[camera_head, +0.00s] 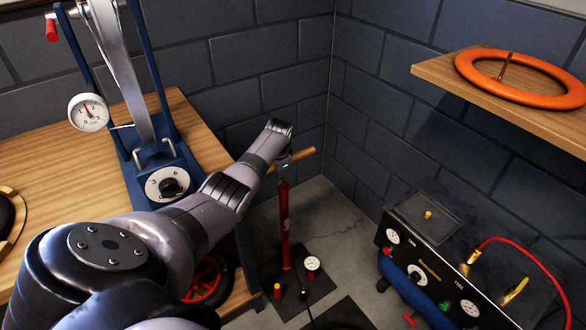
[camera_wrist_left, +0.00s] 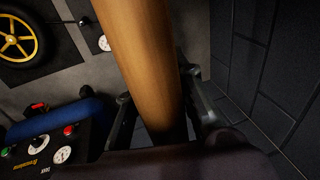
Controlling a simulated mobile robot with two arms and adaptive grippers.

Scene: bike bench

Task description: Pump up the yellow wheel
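The red floor pump (camera_head: 286,232) stands upright near the wall corner, with a wooden crossbar handle (camera_head: 303,155) on top. My left gripper (camera_head: 284,164) is at this handle, partly hidden by my own arm. In the left wrist view the handle (camera_wrist_left: 147,60) runs between the two fingers (camera_wrist_left: 163,108), which close against its sides. The yellow wheel (camera_wrist_left: 18,40) lies on a dark mat at the upper left of that view; I do not see it in the head view. A small white gauge (camera_head: 312,263) sits by the pump base. My right gripper is out of view.
A wooden bench (camera_head: 75,165) with a blue press (camera_head: 158,165) is at left, a red-hubbed wheel (camera_head: 207,282) below it. A compressor (camera_head: 425,262) with a red hose (camera_head: 535,262) stands at right. A shelf (camera_head: 440,78) holds an orange ring (camera_head: 520,93). Block walls close the corner.

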